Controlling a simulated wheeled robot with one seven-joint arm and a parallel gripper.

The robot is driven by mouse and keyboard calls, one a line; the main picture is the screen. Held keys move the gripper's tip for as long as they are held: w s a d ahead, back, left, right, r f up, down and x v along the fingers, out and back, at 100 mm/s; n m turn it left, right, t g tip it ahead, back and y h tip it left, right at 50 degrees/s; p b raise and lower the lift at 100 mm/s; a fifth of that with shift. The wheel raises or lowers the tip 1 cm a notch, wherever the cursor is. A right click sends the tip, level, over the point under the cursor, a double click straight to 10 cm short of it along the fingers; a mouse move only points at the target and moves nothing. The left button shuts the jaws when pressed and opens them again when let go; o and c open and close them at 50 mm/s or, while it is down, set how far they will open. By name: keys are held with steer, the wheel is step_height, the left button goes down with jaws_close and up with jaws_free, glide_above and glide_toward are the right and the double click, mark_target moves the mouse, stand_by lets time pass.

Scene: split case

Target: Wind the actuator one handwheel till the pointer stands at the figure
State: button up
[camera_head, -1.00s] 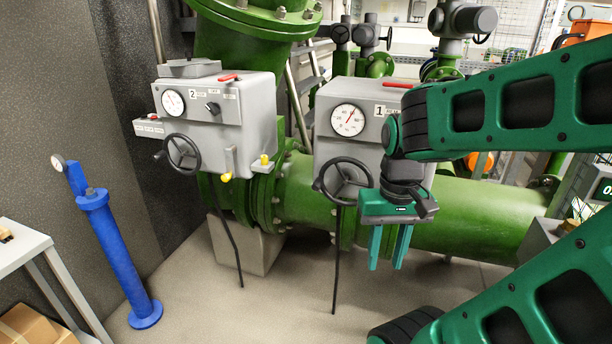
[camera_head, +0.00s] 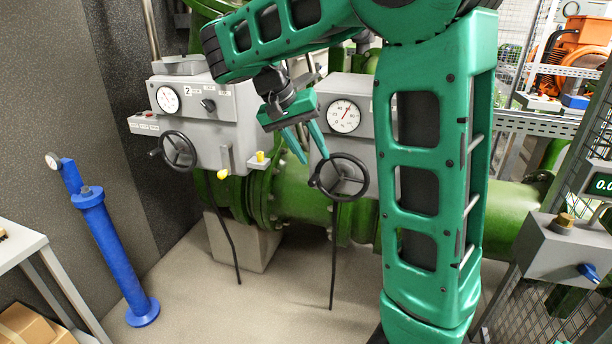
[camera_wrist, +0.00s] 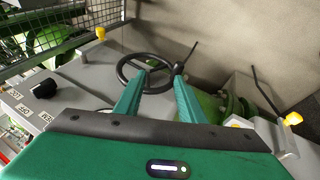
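Actuator one is a grey box (camera_head: 363,147) on the green pipe, partly hidden by my arm. Its round white dial (camera_head: 343,117) has a red pointer tilted up and right; the figures are too small to read surely. Its black handwheel (camera_head: 341,177) is below the dial, with a crank knob at its left rim. My gripper (camera_head: 314,160) is at the wheel's upper left, fingers apart and empty. In the wrist view, the fingertips (camera_wrist: 158,76) overlap the near side of the handwheel (camera_wrist: 122,72), the right tip close to the knob (camera_wrist: 178,68); contact cannot be told.
Actuator two (camera_head: 215,125), with its own handwheel (camera_head: 178,151) and yellow-tipped levers, stands to the left. A blue post (camera_head: 115,250) stands farther left. A mesh fence (camera_head: 545,300) and a grey box with a blue knob (camera_head: 570,255) are at right. The floor in front is clear.

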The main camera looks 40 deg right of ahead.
steer(key=w+a, duration=0.4)
steer(key=shift+m+h, duration=0.3)
steer(key=x, duration=1)
steer(key=shift+s+d, duration=0.2)
steer(key=shift+d, duration=0.1)
steer(key=shift+r, duration=0.1)
jaws_close()
